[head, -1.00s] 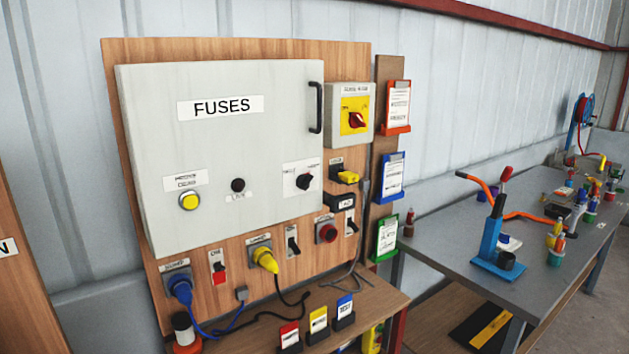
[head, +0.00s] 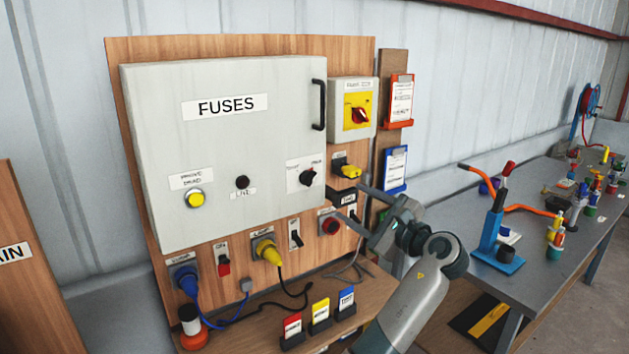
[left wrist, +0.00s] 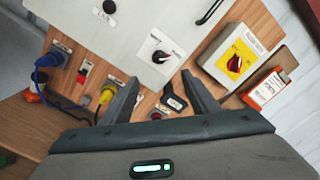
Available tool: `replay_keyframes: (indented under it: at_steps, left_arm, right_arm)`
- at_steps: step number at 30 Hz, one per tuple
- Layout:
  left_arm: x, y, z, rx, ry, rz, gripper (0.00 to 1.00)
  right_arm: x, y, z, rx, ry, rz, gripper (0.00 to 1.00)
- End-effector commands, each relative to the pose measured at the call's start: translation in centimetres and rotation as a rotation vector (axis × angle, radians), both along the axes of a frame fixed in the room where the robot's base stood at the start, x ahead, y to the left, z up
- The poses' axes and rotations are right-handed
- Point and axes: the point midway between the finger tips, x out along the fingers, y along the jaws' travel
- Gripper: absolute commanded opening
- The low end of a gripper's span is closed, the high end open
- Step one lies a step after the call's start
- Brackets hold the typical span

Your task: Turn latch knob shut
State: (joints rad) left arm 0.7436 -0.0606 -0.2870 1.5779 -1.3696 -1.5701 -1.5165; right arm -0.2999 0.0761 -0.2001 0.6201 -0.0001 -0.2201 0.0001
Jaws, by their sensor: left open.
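The latch knob (head: 307,178) is a small black rotary knob on a white label plate, low on the right side of the grey FUSES door (head: 240,130). The label's words are too small to read surely. The knob also shows in the left wrist view (left wrist: 161,57), beyond the fingertips and apart from them. My left gripper (head: 350,200) is open and empty, to the right of the knob and a little lower in the head view. Its two fingers (left wrist: 160,88) stand apart in the left wrist view. My right gripper is not in view. The door lies flat against its box.
A black door handle (head: 318,104) stands above the knob. Plugs with cables (head: 268,250) hang below. A grey bench (head: 540,235) with tools stands at right.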

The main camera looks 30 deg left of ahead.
Motion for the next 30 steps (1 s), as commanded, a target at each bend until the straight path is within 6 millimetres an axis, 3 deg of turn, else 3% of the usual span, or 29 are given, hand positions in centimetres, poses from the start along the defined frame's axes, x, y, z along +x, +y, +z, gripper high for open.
replay_keyframes:
  at_steps: [14, 30]
  left_arm:
    - [0.6, 1.2, 0.1, 0.001, 0.0, -0.002, 0.55]
    - [3.9, 9.4, 0.4, 0.001, 0.002, -0.001, 0.55]
  right_arm:
    - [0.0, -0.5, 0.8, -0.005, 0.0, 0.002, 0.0]
    - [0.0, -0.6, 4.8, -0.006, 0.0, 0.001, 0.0]
